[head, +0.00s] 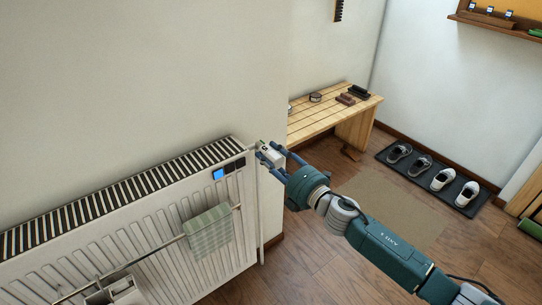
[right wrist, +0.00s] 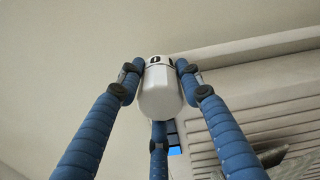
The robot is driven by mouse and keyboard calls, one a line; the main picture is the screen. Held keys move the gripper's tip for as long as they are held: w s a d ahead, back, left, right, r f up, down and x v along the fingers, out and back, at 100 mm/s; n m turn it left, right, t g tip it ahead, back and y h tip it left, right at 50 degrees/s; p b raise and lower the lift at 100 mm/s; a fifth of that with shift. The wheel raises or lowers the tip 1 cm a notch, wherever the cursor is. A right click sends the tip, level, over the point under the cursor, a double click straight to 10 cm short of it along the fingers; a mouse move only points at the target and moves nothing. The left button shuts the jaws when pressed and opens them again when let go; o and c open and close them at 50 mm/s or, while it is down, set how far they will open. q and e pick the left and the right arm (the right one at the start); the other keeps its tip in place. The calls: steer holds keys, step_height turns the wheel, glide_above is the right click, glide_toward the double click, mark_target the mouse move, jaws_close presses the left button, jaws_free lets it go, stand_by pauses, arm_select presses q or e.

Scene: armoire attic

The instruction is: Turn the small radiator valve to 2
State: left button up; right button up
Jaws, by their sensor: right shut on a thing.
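The small radiator valve (right wrist: 160,97) is a white, faceted knob with dark marks on a band near its top. One mark looks like a 0, but the setting cannot be read for sure. In the head view the valve (head: 273,158) sits at the radiator's upper right corner, partly hidden by fingers. My right gripper (head: 269,155) reaches it from the right. In the right wrist view, its blue fingers (right wrist: 158,85) are closed around the knob, with dark pads against its sides. My left gripper is not in view.
The white radiator (head: 165,225) carries a rail with a green checked towel (head: 208,232). A small blue display (head: 218,174) is near its top right. A wooden bench (head: 335,105) stands behind, and shoes lie on a dark mat (head: 428,180).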

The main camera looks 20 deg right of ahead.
steer(key=shift+d+n, duration=0.25)
steer(key=shift+n, duration=0.45)
steer(key=shift+w, duration=0.1)
steer(key=o, duration=1.1)
steer(key=shift+d, duration=0.1)
steer(key=shift+o, duration=0.2)
steer(key=shift+s, duration=0.2)
steer(key=shift+s, duration=0.3)
steer(key=v, duration=1.1)
